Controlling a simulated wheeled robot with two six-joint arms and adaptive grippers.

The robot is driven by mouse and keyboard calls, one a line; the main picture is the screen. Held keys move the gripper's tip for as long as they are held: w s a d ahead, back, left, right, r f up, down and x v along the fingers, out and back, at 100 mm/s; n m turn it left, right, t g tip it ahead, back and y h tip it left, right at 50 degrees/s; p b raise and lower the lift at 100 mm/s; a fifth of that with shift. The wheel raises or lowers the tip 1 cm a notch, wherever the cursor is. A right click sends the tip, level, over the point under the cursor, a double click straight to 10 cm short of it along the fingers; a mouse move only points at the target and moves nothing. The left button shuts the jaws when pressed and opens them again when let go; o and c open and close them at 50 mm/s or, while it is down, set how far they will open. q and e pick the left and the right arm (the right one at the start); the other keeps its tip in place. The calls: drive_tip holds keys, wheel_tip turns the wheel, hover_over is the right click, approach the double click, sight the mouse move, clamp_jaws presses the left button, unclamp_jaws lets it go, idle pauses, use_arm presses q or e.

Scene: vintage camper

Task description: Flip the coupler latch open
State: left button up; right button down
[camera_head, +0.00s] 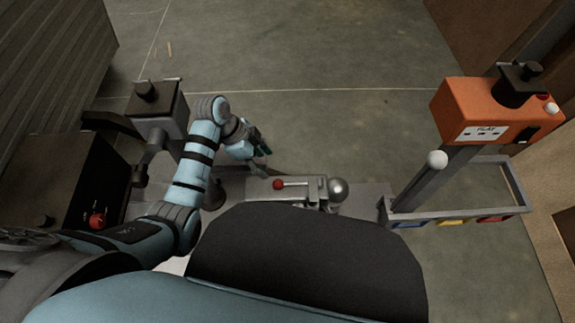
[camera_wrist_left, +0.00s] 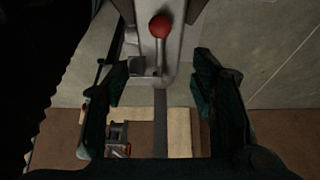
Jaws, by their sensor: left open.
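The coupler (camera_head: 305,195) is a grey metal housing with a round ball (camera_head: 337,190) at its right end. Its latch is a thin lever with a red knob (camera_head: 278,184), lying roughly flat along the top in the head view. My left gripper (camera_head: 262,147) is just beyond and left of the knob, apart from it. In the left wrist view, the red knob (camera_wrist_left: 160,26) is near the top centre, ahead of the open, empty fingers (camera_wrist_left: 162,75). My right gripper is not in view.
An orange control box (camera_head: 490,118) on a grey post stands right, above a frame with coloured panels (camera_head: 453,222). A dark box with a red knob (camera_head: 97,220) and a block with a black knob (camera_head: 147,90) are left. Open floor (camera_head: 330,130) lies beyond the coupler.

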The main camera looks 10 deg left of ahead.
sight(283, 184)
use_arm(q)
drive_tip(key=b+x, duration=0.6)
drive_tip(key=x, duration=0.5)
drive_tip(key=shift+d+f, duration=0.15)
drive_tip(key=shift+f, duration=0.05)
drive_tip(key=shift+b+x, duration=0.75)
drive_tip(key=shift+x, duration=0.45)
drive_tip(key=shift+w+d+f, duration=0.1)
drive_tip(key=shift+d+f, duration=0.05)
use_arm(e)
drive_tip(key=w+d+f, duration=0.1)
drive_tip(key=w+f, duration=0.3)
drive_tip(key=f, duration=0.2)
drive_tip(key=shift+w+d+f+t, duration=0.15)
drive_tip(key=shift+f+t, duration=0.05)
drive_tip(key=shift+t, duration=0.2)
use_arm(q)
clamp_jaws()
